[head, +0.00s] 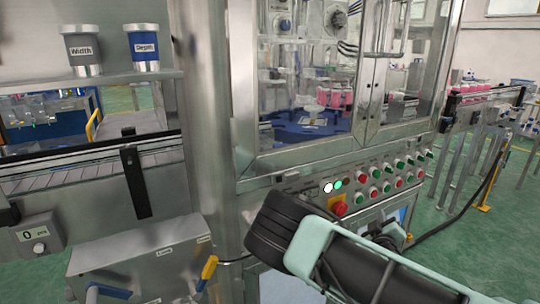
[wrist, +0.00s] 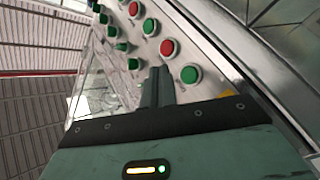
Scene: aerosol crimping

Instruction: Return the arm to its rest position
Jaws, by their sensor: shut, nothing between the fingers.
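My gripper (wrist: 157,88) shows in the wrist view with its dark fingers together and nothing between them. It points toward a steel panel with red and green buttons. A green button (wrist: 189,75) and a red button (wrist: 167,48) appear close to the fingertips; I cannot tell whether the fingers touch the panel. In the head view my arm (head: 345,262), black and pale green, reaches in from the lower right in front of the machine. I cannot make out the fingers in the head view.
The machine's button panel (head: 300,203) carries a red emergency knob (head: 339,208) close to my arm. Glass doors (head: 305,75) stand above it.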

